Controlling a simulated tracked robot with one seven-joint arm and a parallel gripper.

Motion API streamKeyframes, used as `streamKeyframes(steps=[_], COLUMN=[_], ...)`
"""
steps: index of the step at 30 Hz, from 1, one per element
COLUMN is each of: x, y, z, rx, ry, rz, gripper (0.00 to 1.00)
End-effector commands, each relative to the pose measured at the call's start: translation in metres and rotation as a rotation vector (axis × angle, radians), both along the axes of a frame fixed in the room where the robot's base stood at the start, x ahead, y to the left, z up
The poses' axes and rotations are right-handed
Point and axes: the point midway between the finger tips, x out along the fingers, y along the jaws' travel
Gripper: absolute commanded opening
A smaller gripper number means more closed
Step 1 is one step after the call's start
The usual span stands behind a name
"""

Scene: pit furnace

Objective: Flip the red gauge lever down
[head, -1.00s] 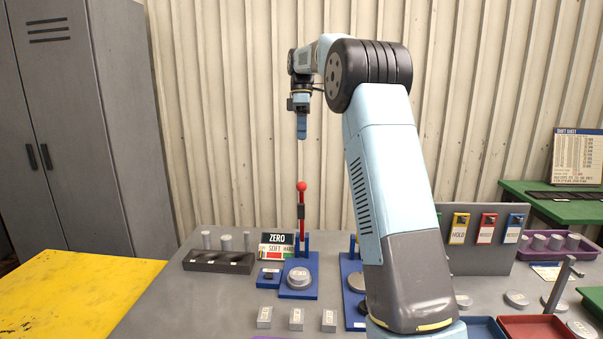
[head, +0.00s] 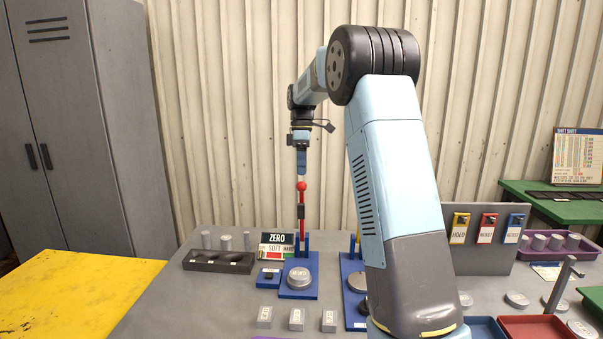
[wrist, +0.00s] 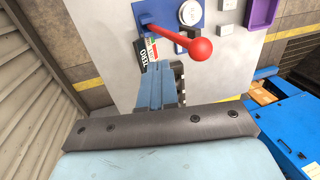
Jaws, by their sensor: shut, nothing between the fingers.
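The red gauge lever (head: 301,215) stands upright on a blue gauge base (head: 312,288), with a red ball at its top and a dark block partway up its shaft. In the wrist view the red lever's ball (wrist: 195,51) is close, just beyond and to the right of my fingers. My gripper (head: 301,173) points down directly above the ball in the head view. Its blue fingers also show in the wrist view (wrist: 160,85), shut and empty. Whether the fingertips touch the ball cannot be told.
A ZERO sign (head: 277,246) stands just left of the lever. A second blue gauge (head: 352,300) is to the right, partly behind my arm. Several grey blocks (head: 297,318) lie in front.

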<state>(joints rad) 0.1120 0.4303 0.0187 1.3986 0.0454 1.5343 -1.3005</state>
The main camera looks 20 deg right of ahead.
Motion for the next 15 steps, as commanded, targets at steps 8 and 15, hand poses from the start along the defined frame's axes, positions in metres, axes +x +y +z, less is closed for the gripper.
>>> streamKeyframes(steps=[8, 15], x=[-0.025, -0.029], y=[0.009, 0.010], z=[-0.007, -0.009], rx=[-0.001, -0.001], ry=[-0.002, -0.003], rz=[0.000, 0.000], gripper=[0.00, 0.00])
